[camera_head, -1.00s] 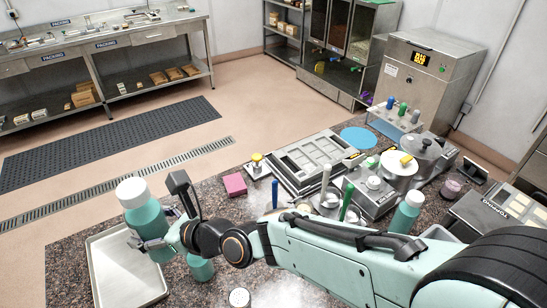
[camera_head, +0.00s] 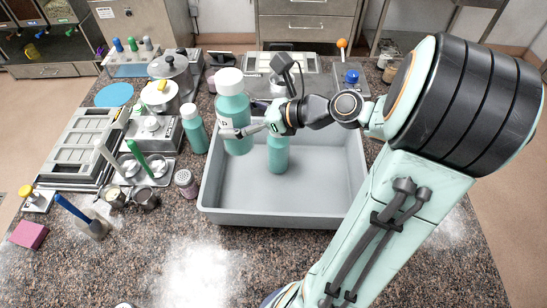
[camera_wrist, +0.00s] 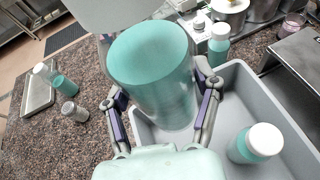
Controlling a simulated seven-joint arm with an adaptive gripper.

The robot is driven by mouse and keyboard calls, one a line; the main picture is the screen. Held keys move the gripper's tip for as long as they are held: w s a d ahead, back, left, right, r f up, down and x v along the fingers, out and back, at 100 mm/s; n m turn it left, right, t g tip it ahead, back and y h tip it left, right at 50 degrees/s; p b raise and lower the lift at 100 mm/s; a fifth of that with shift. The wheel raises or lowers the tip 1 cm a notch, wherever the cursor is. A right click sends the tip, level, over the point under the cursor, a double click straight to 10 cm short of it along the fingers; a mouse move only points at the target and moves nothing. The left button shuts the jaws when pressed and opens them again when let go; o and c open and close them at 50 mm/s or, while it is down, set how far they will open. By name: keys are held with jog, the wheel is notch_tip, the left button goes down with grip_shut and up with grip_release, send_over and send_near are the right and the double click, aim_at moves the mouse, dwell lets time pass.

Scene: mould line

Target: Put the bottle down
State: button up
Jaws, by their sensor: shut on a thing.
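A teal bottle with a white cap (camera_head: 234,112) is held roughly upright in my gripper (camera_head: 243,131). It appears over the left part of the grey bin (camera_head: 285,213); its height above the floor of the bin is hard to tell. In the wrist view the bottle (camera_wrist: 155,75) fills the space between the two fingers of my gripper (camera_wrist: 163,100), which are shut on its sides. A second teal bottle (camera_head: 278,155) stands in the bin, right of the held one, and also shows in the wrist view (camera_wrist: 257,145).
Another teal bottle (camera_head: 195,130) stands just outside the bin's left wall, with a shaker (camera_head: 186,183) near it. Pots and moulds crowd the left. The bin's right half is clear. In the wrist view a bottle (camera_wrist: 65,86) is by a metal tray (camera_wrist: 38,95).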

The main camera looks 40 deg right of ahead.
jog(key=m+h, duration=0.1)
send_over(273, 196)
jog(key=shift+f+t, duration=0.2)
jog(key=shift+t, duration=0.2)
jog(key=shift+h, duration=0.3)
notch_tip(273, 196, down, 20)
jog(key=shift+a, duration=0.1)
jog(key=shift+f, duration=0.15)
jog(key=o, duration=1.2)
jog(key=shift+o, duration=0.2)
jog(key=shift+r, duration=0.2)
jog(key=v, duration=1.2)
